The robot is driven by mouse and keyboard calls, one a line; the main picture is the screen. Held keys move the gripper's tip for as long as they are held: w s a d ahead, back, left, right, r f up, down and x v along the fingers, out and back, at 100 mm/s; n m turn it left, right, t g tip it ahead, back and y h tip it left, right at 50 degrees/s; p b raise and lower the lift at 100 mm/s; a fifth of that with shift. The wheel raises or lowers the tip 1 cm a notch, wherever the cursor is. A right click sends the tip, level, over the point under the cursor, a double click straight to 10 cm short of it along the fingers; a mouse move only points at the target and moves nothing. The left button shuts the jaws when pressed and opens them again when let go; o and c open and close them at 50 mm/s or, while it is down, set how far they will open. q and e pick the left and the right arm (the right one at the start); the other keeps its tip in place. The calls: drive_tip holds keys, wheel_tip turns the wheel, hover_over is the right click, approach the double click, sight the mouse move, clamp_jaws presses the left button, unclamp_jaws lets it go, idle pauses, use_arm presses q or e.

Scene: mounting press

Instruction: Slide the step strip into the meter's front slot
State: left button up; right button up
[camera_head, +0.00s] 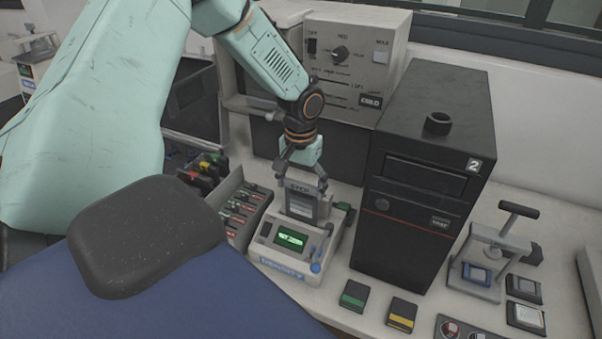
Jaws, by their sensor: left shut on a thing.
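The meter (263,258) is a light grey box with a small green lit screen (291,238) and a blue knob, standing on the bench at the picture's middle. The grey step strip (300,203), with dark lettering near its top, stands upright at the meter's back part. My left gripper (301,182) comes down from above and is shut on the strip's upper end. Whether the strip's lower edge is inside a slot or only in front of it, I cannot tell. My right gripper is not in view.
A tall black cabinet marked 2 (428,160) stands close right of the meter. A rack of slides (240,213) stands left. Green (354,296) and yellow (401,314) blocks lie in front right. A small press (490,262) stands farther right. A grey control box (350,75) is behind.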

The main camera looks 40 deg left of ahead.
use_arm(q)
drive_tip(key=o, duration=1.5)
drive_tip(key=shift+o, duration=0.2)
drive_tip(key=shift+f, duration=0.1)
wheel_tip(320, 180, up, 12)
wheel_tip(320, 180, down, 12)
drive_tip(key=shift+s+r, duration=0.1)
drive_tip(key=shift+r, duration=0.05)
drive_tip(key=shift+r+p, duration=0.3)
drive_tip(key=shift+r, duration=0.6)
